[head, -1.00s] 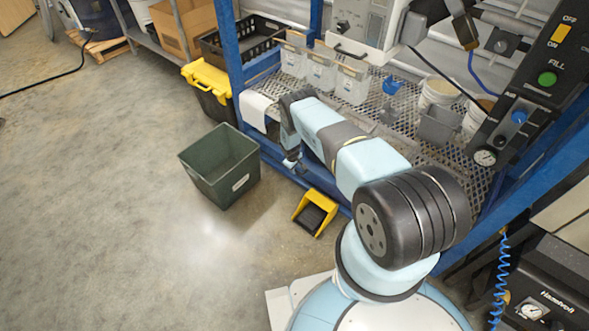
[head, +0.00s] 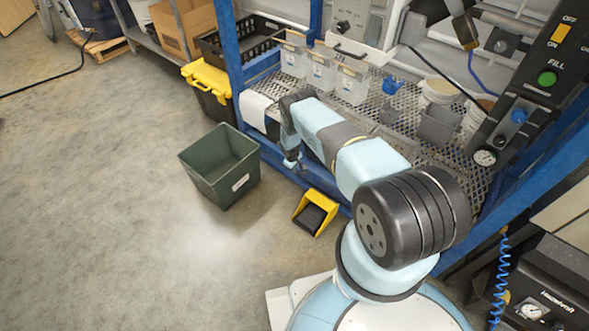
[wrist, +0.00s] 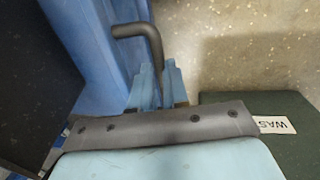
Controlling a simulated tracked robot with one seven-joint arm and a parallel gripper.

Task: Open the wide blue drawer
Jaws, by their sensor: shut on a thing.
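The wide blue drawer (wrist: 85,35) fills the left of the wrist view, with a dark bent bar handle (wrist: 140,32) sticking out from its front. My gripper (wrist: 160,82) has its two light blue fingers shut on the end of this handle. In the head view my gripper (head: 294,163) is low at the front of the blue bench frame, between the green bin and the bench. There the drawer is mostly hidden by my arm and the bench, and how far it stands out cannot be told.
A green bin (head: 222,190) stands on the floor left of my gripper; its labelled edge shows in the wrist view (wrist: 272,127). A yellow foot pedal (head: 316,212) lies just in front of the bench. The mesh bench top (head: 400,105) holds several tubs. Open floor lies left.

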